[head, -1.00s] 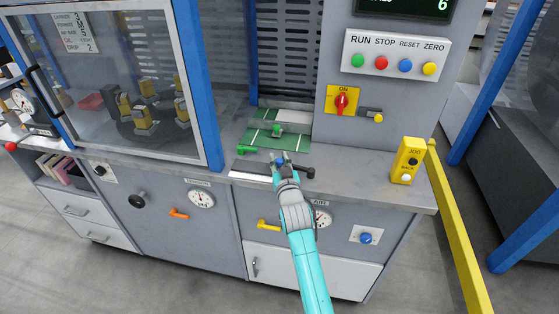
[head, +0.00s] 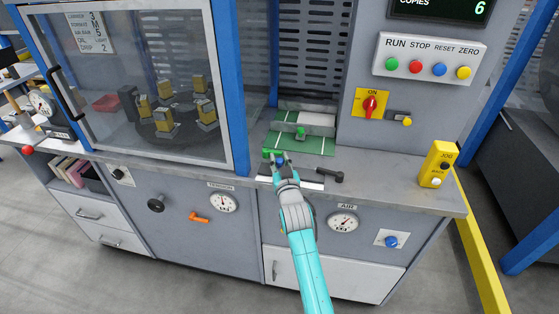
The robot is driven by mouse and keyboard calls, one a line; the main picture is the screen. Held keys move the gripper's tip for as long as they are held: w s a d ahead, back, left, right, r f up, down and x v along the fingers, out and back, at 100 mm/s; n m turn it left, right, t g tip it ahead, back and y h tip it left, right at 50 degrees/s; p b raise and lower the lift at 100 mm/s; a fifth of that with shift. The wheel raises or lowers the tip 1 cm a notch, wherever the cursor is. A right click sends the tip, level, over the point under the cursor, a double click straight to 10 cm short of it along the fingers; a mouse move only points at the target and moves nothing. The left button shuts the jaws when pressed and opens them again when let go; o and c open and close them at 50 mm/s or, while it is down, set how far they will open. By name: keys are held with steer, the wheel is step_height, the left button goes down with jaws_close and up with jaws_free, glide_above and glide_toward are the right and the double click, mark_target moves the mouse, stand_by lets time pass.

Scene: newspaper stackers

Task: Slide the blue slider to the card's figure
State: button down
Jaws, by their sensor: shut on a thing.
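The blue slider (head: 280,161) is a small blue knob on a dark rail with a pale scale strip (head: 312,184) at the counter's front edge. My gripper (head: 280,163) is shut on it, near the rail's left end. My fingers and wrist cover part of the slider and the left part of the scale. The scale's figures are too small to read. The white card (head: 95,33) hangs behind the glass at upper left, with rows of words and figures; its lowest row seems to read "DRIP 2".
A green plate (head: 305,142) with a green clamp (head: 268,153) lies just behind the rail. A black-knobbed lever (head: 334,176) stands at the rail's right. A yellow jog box (head: 437,163) is farther right. The glass cabinet (head: 170,90) and its blue post (head: 233,85) stand left.

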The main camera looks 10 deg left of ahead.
steer(key=c, duration=0.9)
jaws_free()
steer(key=shift+a, duration=0.15)
steer(key=v, duration=1.2)
steer(key=s+d+f+m+h, duration=0.1)
steer(key=s+d+f, duration=0.45)
steer(key=s, duration=0.35)
steer(key=s+d+f+h, duration=0.1)
steer(key=s+d+f, duration=0.3)
steer(key=s+d, duration=0.35)
steer(key=s+d+f+m+h, duration=0.1)
steer(key=s+d+f, duration=0.4)
steer(key=s, duration=0.4)
steer(key=s+d+r+h, duration=0.1)
steer(key=s+d+r, duration=0.1)
steer(key=s, duration=0.6)
steer(key=s+d+r+m+g+h, duration=0.1)
steer(key=s+d+r, duration=0.2)
steer(key=s, duration=0.6)
steer(key=s+d+r+m+g+h, duration=0.1)
steer(key=s+d+r, duration=0.2)
steer(key=s, duration=0.6)
steer(key=shift+s+r, duration=0.1)
steer(key=shift+s, duration=0.15)
